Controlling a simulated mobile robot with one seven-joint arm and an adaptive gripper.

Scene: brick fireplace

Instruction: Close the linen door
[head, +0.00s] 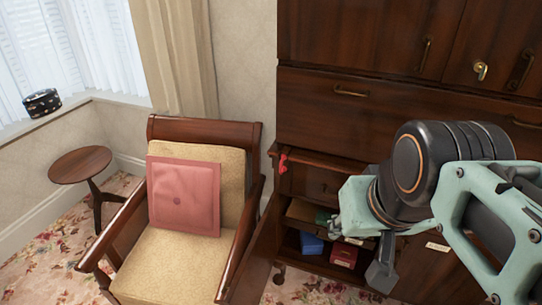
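A dark wooden cabinet (330,110) fills the right side of the head view. Its lower left compartment stands open and shows a drawer and shelves with folded items. A brown door panel (262,258) swings out toward me at the compartment's left side, beside the armchair; it seems to be the linen door, wide open. Its label, if any, is not visible. My gripper (382,268) is in front of the cabinet, right of the open compartment and apart from the door panel. My arm covers part of the cabinet front. Only a dark fingertip shows, so its opening is unclear.
A wooden armchair (180,265) with a pink cushion (184,197) stands close to the door panel's left. Red (344,254) and blue (311,243) items lie inside the compartment. A small round table (80,164) stands farther left. Little floor shows between chair and cabinet.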

